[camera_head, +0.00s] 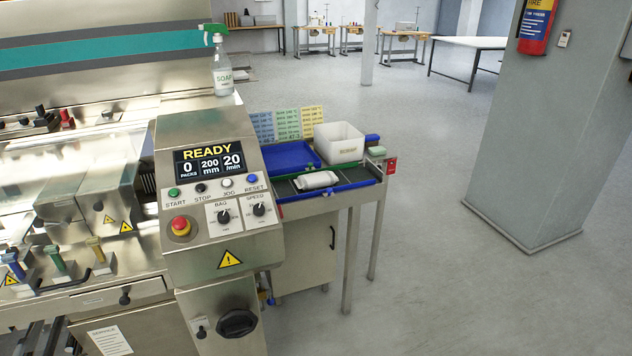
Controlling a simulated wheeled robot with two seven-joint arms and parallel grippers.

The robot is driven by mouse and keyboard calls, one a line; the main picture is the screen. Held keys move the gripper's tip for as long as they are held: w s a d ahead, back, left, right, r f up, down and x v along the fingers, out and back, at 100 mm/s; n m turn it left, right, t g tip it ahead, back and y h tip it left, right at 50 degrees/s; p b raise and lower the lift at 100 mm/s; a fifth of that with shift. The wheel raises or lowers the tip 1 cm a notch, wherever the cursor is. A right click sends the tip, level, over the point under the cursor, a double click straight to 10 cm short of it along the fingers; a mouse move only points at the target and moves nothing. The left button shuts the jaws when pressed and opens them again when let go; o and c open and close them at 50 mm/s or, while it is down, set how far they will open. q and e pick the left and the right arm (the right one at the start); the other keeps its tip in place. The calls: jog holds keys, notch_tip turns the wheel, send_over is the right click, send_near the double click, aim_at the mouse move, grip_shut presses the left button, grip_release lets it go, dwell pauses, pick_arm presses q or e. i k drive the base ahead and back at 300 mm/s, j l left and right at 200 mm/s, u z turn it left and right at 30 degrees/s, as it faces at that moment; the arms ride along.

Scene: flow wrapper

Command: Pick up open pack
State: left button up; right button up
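A white pack (317,180) lies flat on the dark belt-like surface of a blue-edged outfeed (352,185), at the right end of the machine. It is small in this view, and I cannot tell whether either end of it is open. No gripper touches it. I cannot make out either of my grippers in the head view.
The control panel (212,190) reads READY, 0 packs, 200 mm, 20/min. Behind the pack are a blue tray (284,158), a white bin (340,143) and coloured cards (287,123). A pillar (548,150) stands right; the floor between is clear.

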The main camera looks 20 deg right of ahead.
aim_at(310, 180)
jog(key=i+j+z, duration=0.3)
jog(key=j+z, duration=0.3)
jog(key=i+j+z, duration=0.3)
jog(key=j+z, duration=0.3)
jog(key=j, duration=0.15)
